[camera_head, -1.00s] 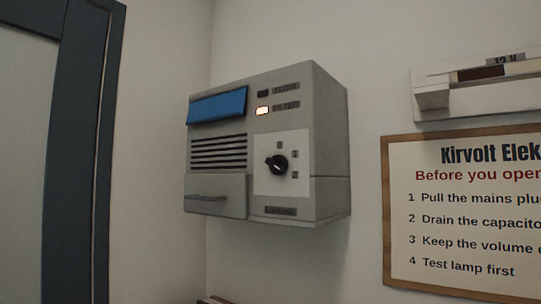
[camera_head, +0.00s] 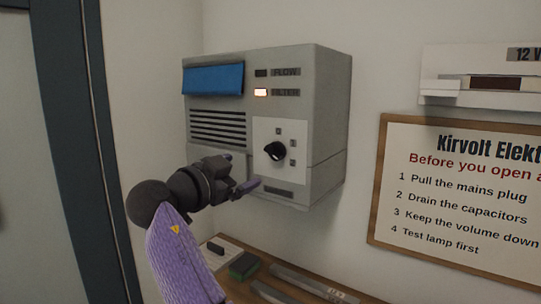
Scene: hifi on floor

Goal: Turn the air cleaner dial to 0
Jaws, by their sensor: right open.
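The air cleaner (camera_head: 318,115) is a grey wall-mounted box with a blue flap, a vent grille and a white dial plate. Its black dial (camera_head: 274,151) sits on the plate, with small labels above it and to its right. The labels and the dial's exact setting are too small to read. My right gripper (camera_head: 244,172) is open and empty, just below and left of the dial, in front of the box's lower part. It appears apart from the dial. My left gripper is not in view.
The FILTER lamp (camera_head: 261,92) glows; the FLOW lamp (camera_head: 261,73) is dark. A wooden bench (camera_head: 235,286) below holds a green-and-black block (camera_head: 243,266) and metal bars. A framed sign (camera_head: 460,195) and a white wall unit (camera_head: 490,75) are at right; a dark door frame (camera_head: 75,150) is at left.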

